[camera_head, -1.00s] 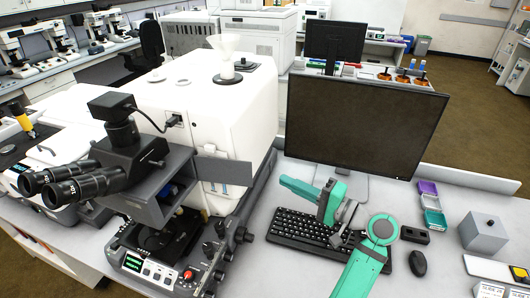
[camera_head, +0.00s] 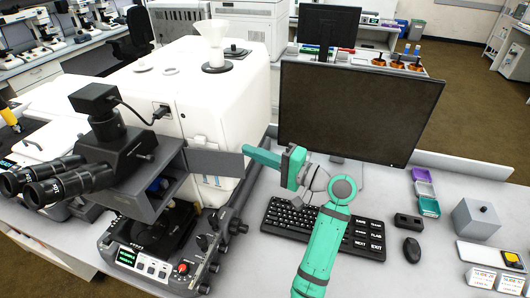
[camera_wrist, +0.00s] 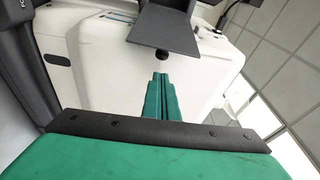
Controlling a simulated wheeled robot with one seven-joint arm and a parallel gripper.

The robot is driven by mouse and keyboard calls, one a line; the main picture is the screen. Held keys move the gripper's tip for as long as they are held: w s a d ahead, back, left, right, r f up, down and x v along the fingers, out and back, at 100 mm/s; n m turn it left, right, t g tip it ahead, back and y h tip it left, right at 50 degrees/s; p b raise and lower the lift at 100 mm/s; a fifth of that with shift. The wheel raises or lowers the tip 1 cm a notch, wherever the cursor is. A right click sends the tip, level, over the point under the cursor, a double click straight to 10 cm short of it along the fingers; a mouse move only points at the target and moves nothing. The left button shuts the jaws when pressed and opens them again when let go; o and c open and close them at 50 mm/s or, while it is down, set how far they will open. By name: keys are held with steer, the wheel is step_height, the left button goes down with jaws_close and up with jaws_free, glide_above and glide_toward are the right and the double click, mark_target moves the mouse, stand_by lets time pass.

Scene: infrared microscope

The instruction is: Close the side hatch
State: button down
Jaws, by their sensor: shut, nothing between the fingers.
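The side hatch (camera_head: 214,163) is a dark grey flat panel. It stands open, swung out to the right from the dark grey compartment (camera_head: 150,204) below the eyepieces of the microscope. Something blue shows inside this compartment. My green gripper (camera_head: 246,152) is shut and empty, with its tips by the hatch's free right edge. In the wrist view, the shut fingers (camera_wrist: 160,77) point toward the dark panel of the hatch (camera_wrist: 166,32), just below its lower edge in the picture. I cannot tell whether they touch it.
The white microscope body (camera_head: 205,100) stands behind the hatch. A monitor (camera_head: 358,112) stands behind my arm, and a keyboard (camera_head: 285,219) lies below it. A focus knob (camera_head: 237,226) and control box (camera_head: 150,265) are in front of the hatch. A mouse (camera_head: 411,250) lies at right.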

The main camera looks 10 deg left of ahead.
steer(key=shift+s+f, duration=0.1)
steer(key=shift+s, duration=1.05)
steer(key=shift+a, duration=0.1)
